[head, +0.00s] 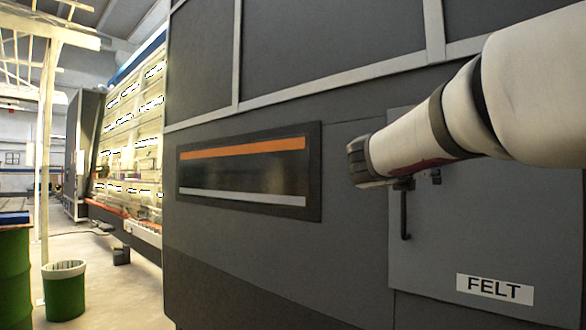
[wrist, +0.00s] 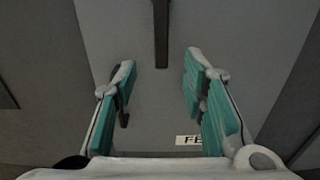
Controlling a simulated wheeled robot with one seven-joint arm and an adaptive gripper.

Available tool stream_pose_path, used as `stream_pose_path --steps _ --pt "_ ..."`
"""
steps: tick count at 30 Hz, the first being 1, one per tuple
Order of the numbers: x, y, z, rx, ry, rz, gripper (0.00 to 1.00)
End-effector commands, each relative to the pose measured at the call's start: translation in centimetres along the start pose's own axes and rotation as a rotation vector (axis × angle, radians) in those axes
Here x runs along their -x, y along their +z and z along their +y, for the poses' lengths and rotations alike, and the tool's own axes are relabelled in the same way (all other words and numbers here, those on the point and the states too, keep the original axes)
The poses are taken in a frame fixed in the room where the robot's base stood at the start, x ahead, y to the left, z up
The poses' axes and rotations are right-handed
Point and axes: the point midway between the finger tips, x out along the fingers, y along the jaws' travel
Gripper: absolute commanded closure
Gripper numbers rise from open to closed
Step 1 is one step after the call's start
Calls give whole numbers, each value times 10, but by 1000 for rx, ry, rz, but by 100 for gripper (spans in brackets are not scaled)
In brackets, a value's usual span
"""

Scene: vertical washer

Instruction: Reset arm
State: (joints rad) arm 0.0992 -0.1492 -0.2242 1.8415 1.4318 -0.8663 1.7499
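My arm (head: 430,130) reaches in from the right in the head view, in front of a grey panel door (head: 540,230) with a white FELT label (head: 495,289). The door looks shut, and its dark upright handle (head: 405,212) shows below my wrist. In the wrist view my gripper (wrist: 160,78) is open, its two teal-padded fingers spread wide with nothing between them. The handle (wrist: 161,35) is at the top of that view, beyond the fingertips and apart from them. The FELT label (wrist: 189,140) is partly hidden by the right finger. My fingers are hidden in the head view.
The large dark grey machine (head: 350,80) fills the middle and right. It has a window panel (head: 245,172) with an orange stripe. At left are a green bin (head: 65,292), a green drum (head: 14,280) and a lit rack (head: 130,130). Floor between bin and machine is clear.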

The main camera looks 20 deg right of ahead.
Motion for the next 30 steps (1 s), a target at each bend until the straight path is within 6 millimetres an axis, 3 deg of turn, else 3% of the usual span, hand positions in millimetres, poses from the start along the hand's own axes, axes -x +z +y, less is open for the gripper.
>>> stream_pose_path --steps 11,16,20,24,27,30 --pt "1 1 2 13 14 -3 62" --pt "23 4 37 205 206 -51 62" --pt "72 -5 86 521 491 -157 62" --pt "146 -36 126 903 800 -325 62" --pt "205 -72 137 1175 1007 -470 62" --pt "260 -114 133 1431 1200 -626 62"
